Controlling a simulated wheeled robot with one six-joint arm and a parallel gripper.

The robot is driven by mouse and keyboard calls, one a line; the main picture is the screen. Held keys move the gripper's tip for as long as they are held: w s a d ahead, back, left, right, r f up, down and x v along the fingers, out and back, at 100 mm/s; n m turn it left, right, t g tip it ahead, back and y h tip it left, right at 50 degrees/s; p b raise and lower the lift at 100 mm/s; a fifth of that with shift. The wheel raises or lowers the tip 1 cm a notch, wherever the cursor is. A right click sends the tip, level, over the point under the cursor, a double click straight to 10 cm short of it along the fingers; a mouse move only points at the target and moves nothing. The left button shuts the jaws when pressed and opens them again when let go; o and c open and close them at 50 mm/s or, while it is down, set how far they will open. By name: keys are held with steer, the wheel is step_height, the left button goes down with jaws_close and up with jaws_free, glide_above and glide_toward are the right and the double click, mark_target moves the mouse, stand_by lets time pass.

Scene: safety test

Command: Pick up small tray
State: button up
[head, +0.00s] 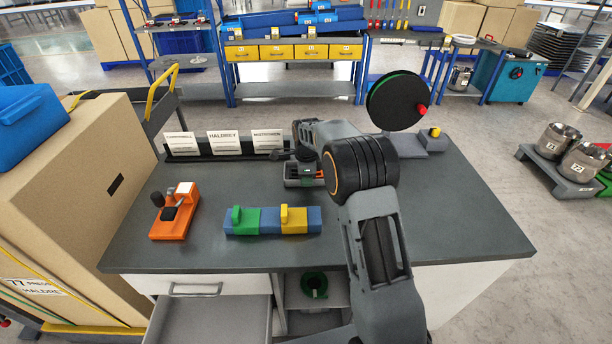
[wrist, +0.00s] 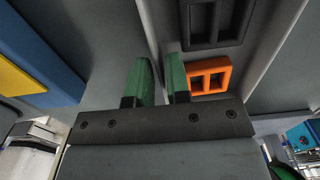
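The small tray (head: 304,184) is a light grey tray on the grey workbench, behind the green, blue and yellow blocks. It holds a black piece and an orange piece. In the wrist view the tray (wrist: 146,14) shows as a grey floor and a thin wall, with the black frame-like piece (wrist: 217,22) and the orange piece (wrist: 208,78) on the right. My gripper (wrist: 160,62) has two green fingers standing apart, with the tray's wall line running between them. Whether either finger touches the wall is not clear. In the head view my arm hides the fingertips.
An orange device (head: 174,212) stands at the left of the bench. A block row (head: 272,221) lies in front of the tray. A rack with white labels (head: 231,146) stands behind left. A drawer (head: 213,318) is open below the front edge.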

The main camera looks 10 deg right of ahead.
steer(key=shift+f, duration=0.4)
jaws_close()
steer(key=shift+r, duration=0.1)
